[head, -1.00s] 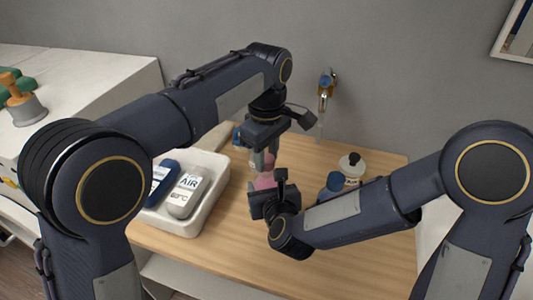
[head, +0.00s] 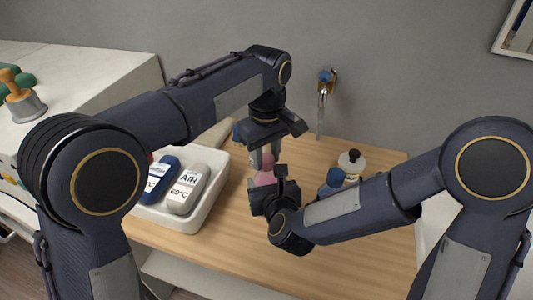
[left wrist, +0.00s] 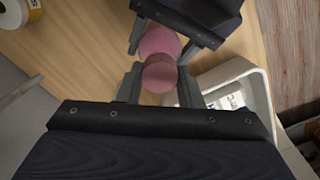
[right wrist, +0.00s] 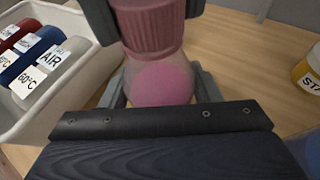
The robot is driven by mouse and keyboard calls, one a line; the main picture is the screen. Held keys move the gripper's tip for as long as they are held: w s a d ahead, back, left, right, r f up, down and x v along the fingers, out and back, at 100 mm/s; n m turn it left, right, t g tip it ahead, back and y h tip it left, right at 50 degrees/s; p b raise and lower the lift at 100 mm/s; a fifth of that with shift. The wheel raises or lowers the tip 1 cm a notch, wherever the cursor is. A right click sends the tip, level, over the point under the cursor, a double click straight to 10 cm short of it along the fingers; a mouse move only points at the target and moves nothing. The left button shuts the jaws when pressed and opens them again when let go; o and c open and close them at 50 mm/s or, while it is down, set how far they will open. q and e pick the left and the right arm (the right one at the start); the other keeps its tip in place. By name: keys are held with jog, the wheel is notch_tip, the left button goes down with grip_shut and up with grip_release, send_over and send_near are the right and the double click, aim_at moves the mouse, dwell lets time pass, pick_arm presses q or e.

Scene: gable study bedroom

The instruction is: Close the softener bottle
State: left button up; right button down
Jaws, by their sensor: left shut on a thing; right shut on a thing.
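My right gripper (right wrist: 158,88) is shut on the bottle's body from the near side, below the cap. The lower body is hidden in the head view.
A white tray (head: 222,182) holding several labelled bottles is left of the softener. A brass tap (head: 325,82) is on the wall behind. The front of the wooden top is clear.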

pick_arm(q)
jog(key=m, duration=0.5)
jog(key=shift+m, duration=0.4)
jog(key=m, duration=1.9)
jog(key=shift+f, duration=0.1)
jog(key=m, duration=0.7)
jog(key=o, duration=0.9)
